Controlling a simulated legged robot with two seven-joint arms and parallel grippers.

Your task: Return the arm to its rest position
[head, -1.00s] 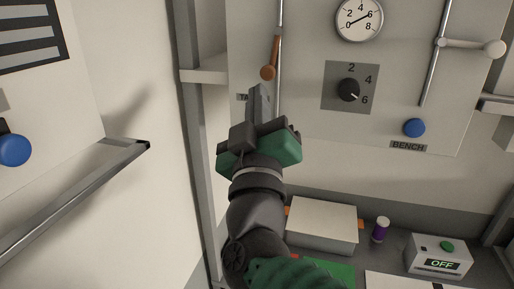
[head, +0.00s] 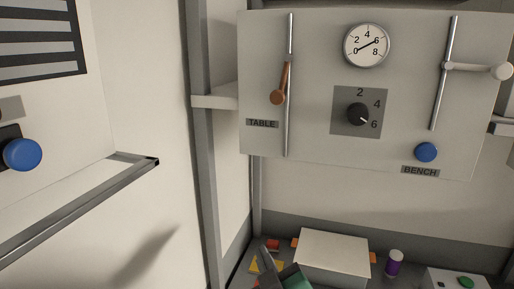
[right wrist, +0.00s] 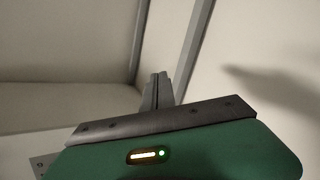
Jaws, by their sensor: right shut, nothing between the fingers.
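My right gripper (head: 272,262) shows only in part at the bottom edge of the head view, in front of the bench and below the control panel. In the right wrist view its dark fingers (right wrist: 160,90) are together with nothing between them, and pale wall surfaces lie beyond. It touches nothing that I can see. The rest of the right arm is below the head view. My left gripper is not in view.
The panel (head: 310,130) carries an orange-handled lever (head: 279,95), a dial knob (head: 357,114), a gauge (head: 366,45), a blue button (head: 426,152) and a white-handled lever (head: 478,68). A white box (head: 333,252) and purple-banded bottle (head: 394,263) stand on the bench. A metal rail (head: 85,205) juts out at left.

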